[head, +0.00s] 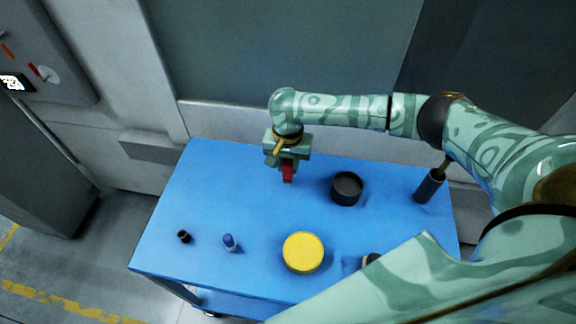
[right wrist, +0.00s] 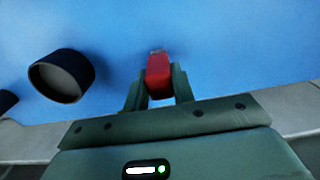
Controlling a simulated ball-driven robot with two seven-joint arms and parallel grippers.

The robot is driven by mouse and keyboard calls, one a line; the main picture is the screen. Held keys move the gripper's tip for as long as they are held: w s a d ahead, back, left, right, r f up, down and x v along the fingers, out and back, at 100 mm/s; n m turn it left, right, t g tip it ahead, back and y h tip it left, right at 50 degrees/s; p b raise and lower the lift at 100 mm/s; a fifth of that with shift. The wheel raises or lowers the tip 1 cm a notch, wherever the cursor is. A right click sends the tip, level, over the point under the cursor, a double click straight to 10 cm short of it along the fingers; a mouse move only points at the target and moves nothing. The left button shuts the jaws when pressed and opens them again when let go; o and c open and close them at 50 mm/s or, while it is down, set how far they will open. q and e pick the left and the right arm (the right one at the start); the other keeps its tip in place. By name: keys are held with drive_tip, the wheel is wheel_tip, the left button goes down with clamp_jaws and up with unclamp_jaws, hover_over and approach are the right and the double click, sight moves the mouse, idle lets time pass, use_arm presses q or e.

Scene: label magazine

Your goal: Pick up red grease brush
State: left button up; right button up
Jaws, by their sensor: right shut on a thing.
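The red grease brush (head: 288,171) is in my right gripper (head: 285,166), over the back middle part of the blue table. In the right wrist view the red brush (right wrist: 159,75) sits between the two green fingers of the right gripper (right wrist: 160,88), which are shut on it. Its far end points away from the gripper, toward the blue surface. I cannot tell whether the brush touches the table. My left gripper is not in view.
The blue table (head: 200,190) bears a black round container (head: 346,188), a yellow disc (head: 303,252), a blue-capped small bottle (head: 230,243), a small black piece (head: 184,237) and a dark cylinder (head: 430,186). The table's left back area is clear.

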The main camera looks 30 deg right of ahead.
drive_tip(key=s+d+r+p, duration=0.2)
drive_tip(key=s+r+p, duration=0.5)
drive_tip(key=s+r, duration=0.4)
drive_tip(key=shift+s+r, duration=0.4)
drive_tip(key=shift+s, duration=1.05)
